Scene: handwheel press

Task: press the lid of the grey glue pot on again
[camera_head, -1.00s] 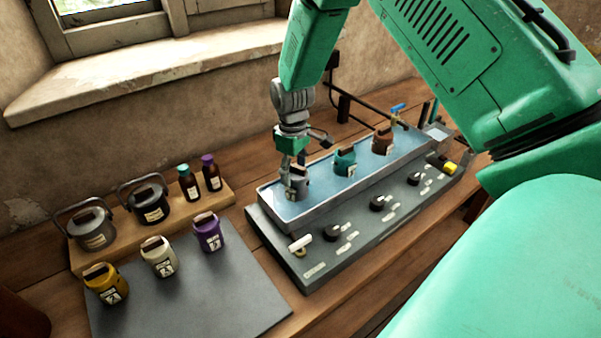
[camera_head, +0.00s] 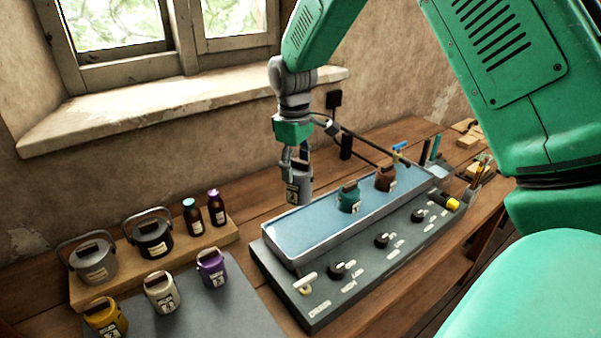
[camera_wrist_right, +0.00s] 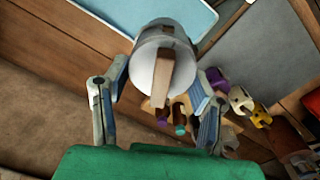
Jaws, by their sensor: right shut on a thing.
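A small grey pot (camera_head: 298,190) with a label hangs in my right gripper (camera_head: 295,168), above the back left part of the blue water bath (camera_head: 346,213). In the right wrist view the pot's pale grey round lid with a brown wooden bar (camera_wrist_right: 162,77) lies between the two fingers of my right gripper (camera_wrist_right: 158,98). I cannot tell whether the lid sits fully down. A larger grey pot with a bail handle (camera_head: 94,264) stands on the wooden board at the left. My left gripper is not in view.
A teal pot (camera_head: 348,199) and a brown pot (camera_head: 385,179) stand in the bath, above a panel with knobs (camera_head: 381,241). Yellow, white and purple pots (camera_head: 211,269) stand on the dark mat. A black pot (camera_head: 153,239) and two bottles share the board (camera_head: 212,240).

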